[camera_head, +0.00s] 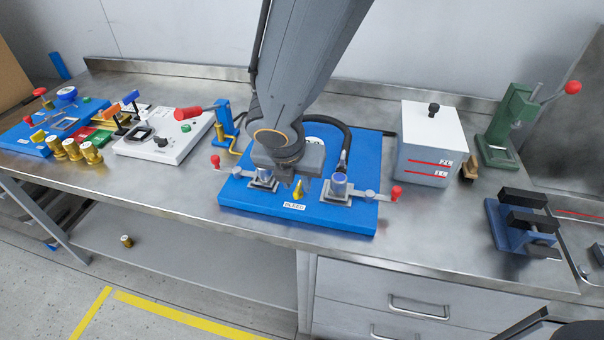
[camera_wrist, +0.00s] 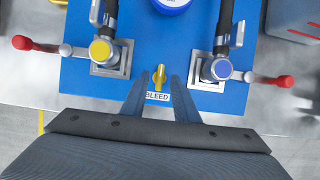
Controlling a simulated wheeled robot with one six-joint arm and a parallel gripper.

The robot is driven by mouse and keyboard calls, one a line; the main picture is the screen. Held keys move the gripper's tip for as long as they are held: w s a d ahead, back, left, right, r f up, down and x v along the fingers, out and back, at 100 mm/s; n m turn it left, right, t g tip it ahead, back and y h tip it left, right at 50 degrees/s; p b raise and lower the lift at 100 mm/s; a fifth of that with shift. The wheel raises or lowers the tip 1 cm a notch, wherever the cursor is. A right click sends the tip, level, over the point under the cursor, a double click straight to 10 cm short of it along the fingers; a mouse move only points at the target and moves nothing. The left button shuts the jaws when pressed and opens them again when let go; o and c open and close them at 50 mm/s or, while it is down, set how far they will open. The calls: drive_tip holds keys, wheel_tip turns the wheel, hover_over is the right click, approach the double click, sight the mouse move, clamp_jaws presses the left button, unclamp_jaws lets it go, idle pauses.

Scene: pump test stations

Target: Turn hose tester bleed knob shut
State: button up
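The hose tester is a blue board (camera_head: 345,215) on the steel bench, with a hose fitting and a red-tipped lever on each side. Its yellow bleed knob (camera_head: 299,190) stands by the BLEED label (camera_head: 294,206) near the front edge. In the wrist view the knob (camera_wrist: 159,77) shows with its bar pointing along the picture's vertical. My gripper (camera_wrist: 177,82) is open and empty, its two fingers on either side of the knob in the picture. I cannot tell how high the fingertips are above it. In the head view my wrist hides part of the board.
The left clamp lever (camera_wrist: 22,43) and right clamp lever (camera_wrist: 284,81) stick out sideways with red tips. A white-topped box (camera_head: 430,140) stands right of the board, and a green press (camera_head: 510,125) beyond it. A white station (camera_head: 165,135) stands to the left. Bare bench lies in front.

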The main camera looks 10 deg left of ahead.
drive_tip(key=shift+x, duration=0.75)
clamp_jaws()
